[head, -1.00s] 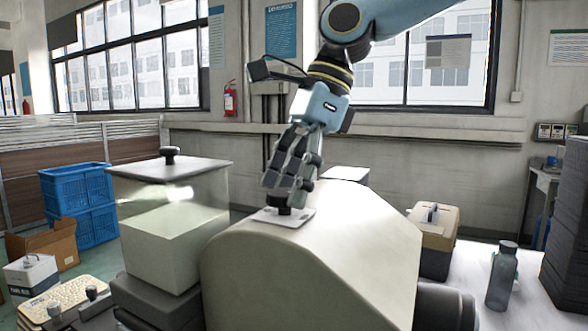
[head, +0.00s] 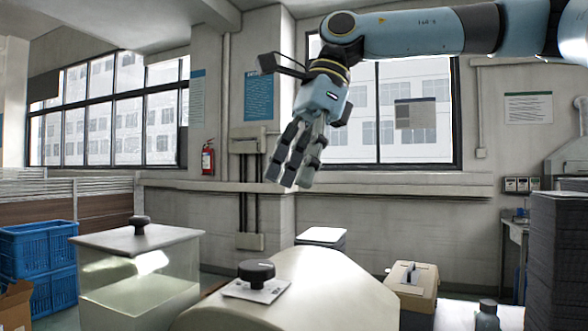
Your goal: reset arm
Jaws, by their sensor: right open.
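My right gripper (head: 291,177) hangs at the upper middle of the head view, fingers pointing down, with its arm coming in from the upper right. It is open and empty. A black knob (head: 256,272) on a pale plate (head: 258,291) sits on the cream rounded housing (head: 320,300) below the gripper. There is a clear gap between the fingertips and the knob. My left gripper is not in view.
A clear box with a lid and black knob (head: 140,239) stands at left, near blue crates (head: 38,250). The air around the gripper is free.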

